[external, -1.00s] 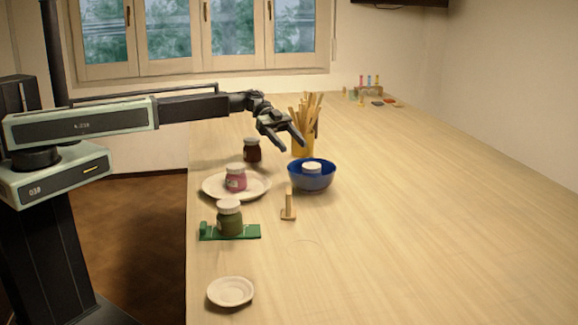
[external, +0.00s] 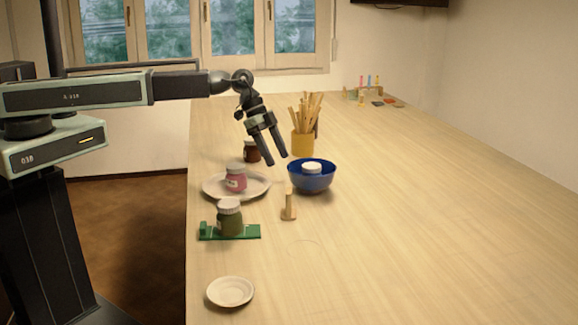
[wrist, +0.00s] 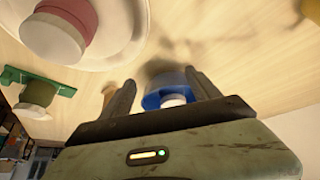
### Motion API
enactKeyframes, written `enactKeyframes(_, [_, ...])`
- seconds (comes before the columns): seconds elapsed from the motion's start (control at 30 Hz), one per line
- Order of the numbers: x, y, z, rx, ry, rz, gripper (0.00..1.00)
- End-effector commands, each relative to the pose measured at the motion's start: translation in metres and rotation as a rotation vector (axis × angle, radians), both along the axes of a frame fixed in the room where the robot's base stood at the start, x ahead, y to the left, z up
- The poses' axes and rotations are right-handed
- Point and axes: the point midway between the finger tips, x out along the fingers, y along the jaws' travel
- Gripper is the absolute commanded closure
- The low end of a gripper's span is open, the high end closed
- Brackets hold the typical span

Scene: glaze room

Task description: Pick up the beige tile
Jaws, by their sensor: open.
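The beige tile (external: 289,208) is a small L-shaped piece, with an upright part on a flat foot. It stands on the table in front of the blue bowl (external: 311,178). In the wrist view a tan bit of what looks like the tile (wrist: 108,91) shows beside the left finger, which partly hides it. My gripper (external: 276,159) is open and empty, pointing down above the table behind the tile, between the plate and the bowl. In the wrist view the blue bowl (wrist: 158,98) shows between the fingers.
A plate (external: 258,190) holds a pink jar (external: 236,180). A green jar (external: 230,219) stands on a green stand (external: 246,232). A small dish (external: 231,291) is in front. A yellow pot of sticks (external: 302,144) and a dark jar (external: 252,152) stand behind. The table's right side is clear.

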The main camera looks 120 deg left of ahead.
Motion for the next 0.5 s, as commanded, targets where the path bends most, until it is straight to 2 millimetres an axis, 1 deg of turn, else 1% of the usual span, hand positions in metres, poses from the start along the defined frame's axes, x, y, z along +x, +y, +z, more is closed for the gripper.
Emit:
enactKeyframes(0.03, [-0.002,-0.009,0.006,0.034,0.027,0.039,0.29])
enactKeyframes(0.13, [-0.004,-0.014,0.013,0.110,0.068,0.132,0.29])
enactKeyframes(0.27, [-0.004,-0.022,0.024,0.214,0.079,0.237,0.29])
enactKeyframes(0.37, [0.006,-0.034,0.024,0.291,0.030,0.312,0.29])
enactKeyframes(0.5, [0.033,-0.059,0.013,0.346,-0.112,0.380,0.29])
